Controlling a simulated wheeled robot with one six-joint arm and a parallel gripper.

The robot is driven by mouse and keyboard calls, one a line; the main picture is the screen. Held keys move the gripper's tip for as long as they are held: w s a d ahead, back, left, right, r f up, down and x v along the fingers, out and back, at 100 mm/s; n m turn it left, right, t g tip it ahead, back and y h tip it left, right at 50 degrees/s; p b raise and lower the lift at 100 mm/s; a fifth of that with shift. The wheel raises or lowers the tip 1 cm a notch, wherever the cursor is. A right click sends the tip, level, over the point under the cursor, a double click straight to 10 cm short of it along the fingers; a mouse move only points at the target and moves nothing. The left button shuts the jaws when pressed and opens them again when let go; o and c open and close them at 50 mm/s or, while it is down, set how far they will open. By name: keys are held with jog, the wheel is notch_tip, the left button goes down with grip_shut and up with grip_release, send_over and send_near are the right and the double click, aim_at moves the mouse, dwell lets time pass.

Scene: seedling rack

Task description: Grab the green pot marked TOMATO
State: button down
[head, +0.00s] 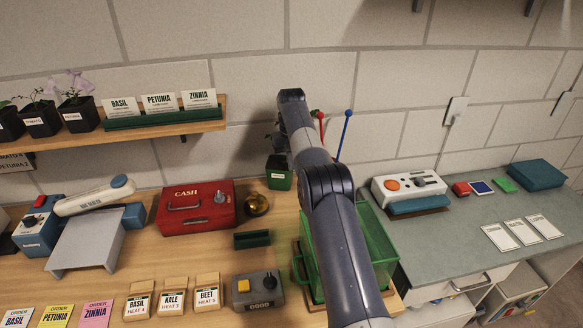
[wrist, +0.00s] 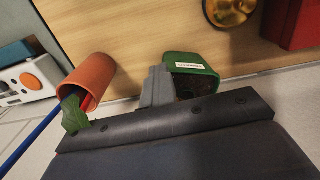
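A green pot (head: 279,175) with a small white label stands at the back of the wooden bench, right of the red cash box. In the wrist view the green pot (wrist: 190,68) shows upside down, dark inside, its label too small to read surely. My gripper (wrist: 158,88) shows one grey finger close beside the pot; whether it touches is unclear. The other finger is hidden by the dark gripper body. In the head view my arm hides most of the gripper and whatever is right behind it.
A terracotta pot (wrist: 92,80) with a green leafy shape and sticks stands close to the gripper. The cash box (head: 195,208) and brass bell (head: 257,204) are left of the green pot. A green crate (head: 375,245) lies beneath my arm. A shelf (head: 150,132) is above left.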

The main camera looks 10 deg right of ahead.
jog(key=c, duration=2.1)
grip_release()
jog(key=o, duration=1.7)
jog(key=shift+c, duration=0.2)
